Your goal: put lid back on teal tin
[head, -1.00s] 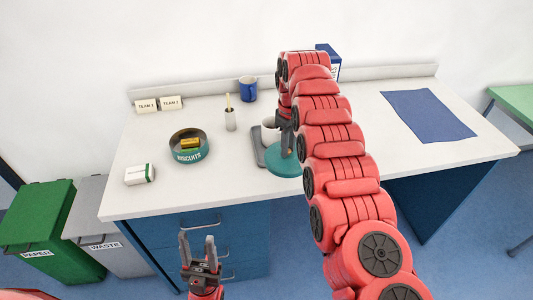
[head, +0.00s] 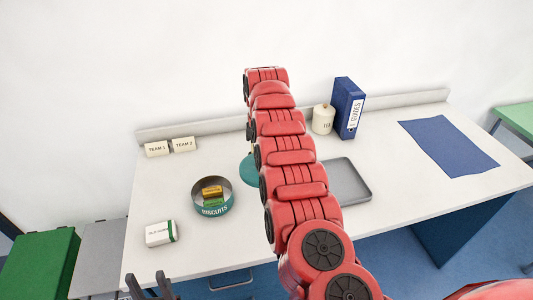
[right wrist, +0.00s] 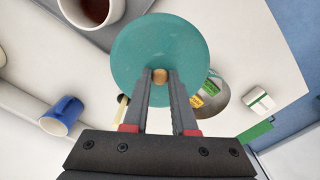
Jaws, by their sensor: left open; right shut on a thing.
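The round teal tin (head: 213,210) labelled BISCUITS stands open on the left half of the desk, with small yellow and green packets inside. Its teal lid (right wrist: 160,55) has a round wooden knob (right wrist: 160,75). My right gripper (right wrist: 160,78) is shut on that knob and holds the lid. In the right wrist view the lid partly covers the tin (right wrist: 210,97). In the head view my right arm hides the gripper and most of the lid (head: 248,168), which shows to the right of the tin, apart from it. My left gripper (head: 150,284) is open and empty before the desk's front edge.
A grey tray (head: 348,180) lies right of my right arm, with a mug (right wrist: 97,10) on it in the wrist view. A white-green box (head: 160,233), team cards (head: 170,147), blue mug (right wrist: 62,117), white canister (head: 323,119) and blue binder (head: 347,107) stand around.

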